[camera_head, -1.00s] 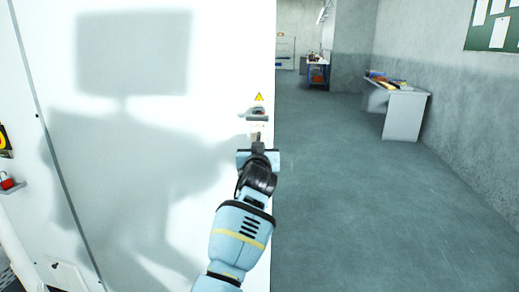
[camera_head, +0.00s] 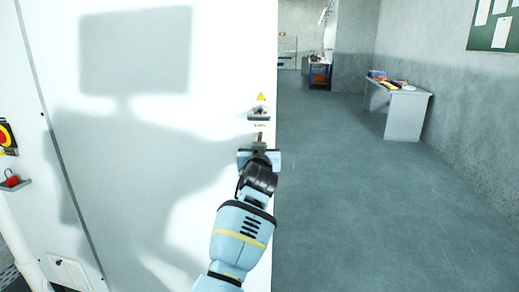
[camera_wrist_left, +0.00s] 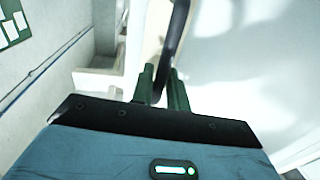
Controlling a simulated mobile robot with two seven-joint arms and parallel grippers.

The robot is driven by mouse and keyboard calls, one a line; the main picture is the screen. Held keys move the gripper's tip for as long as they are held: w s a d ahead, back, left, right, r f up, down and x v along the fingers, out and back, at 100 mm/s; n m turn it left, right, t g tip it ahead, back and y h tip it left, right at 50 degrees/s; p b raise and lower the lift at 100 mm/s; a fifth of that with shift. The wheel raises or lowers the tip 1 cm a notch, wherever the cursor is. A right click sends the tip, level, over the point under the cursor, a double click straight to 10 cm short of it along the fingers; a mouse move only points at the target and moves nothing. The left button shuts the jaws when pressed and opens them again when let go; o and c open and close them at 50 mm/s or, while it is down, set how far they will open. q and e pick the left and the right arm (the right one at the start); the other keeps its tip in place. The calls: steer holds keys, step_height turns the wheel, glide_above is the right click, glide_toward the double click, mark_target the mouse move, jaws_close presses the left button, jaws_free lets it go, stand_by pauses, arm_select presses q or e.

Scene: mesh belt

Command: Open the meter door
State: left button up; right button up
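The meter door is the large white panel (camera_head: 150,215) filling the left half of the head view; it looks closed. A grey latch with a handle (camera_head: 259,113) sits near its right edge, below a yellow warning triangle. My left gripper (camera_head: 259,146) is just below the latch, in front of the door. In the left wrist view, a dark curved handle bar (camera_wrist_left: 176,38) runs down between the two green fingers of the gripper (camera_wrist_left: 161,88). The fingers lie close on both sides of it and look shut on it. My right gripper is not in view.
A red button on a yellow plate (camera_head: 5,137) and a red item on a small bracket (camera_head: 12,180) are at the far left. Right of the door is open grey floor (camera_head: 390,220). A white table (camera_head: 405,112) stands by the right wall.

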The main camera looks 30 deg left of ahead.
arm_select(q)
steer(key=v, duration=0.7)
steer(key=shift+s+d, duration=0.2)
steer(key=shift+s, duration=0.15)
stand_by(0.4)
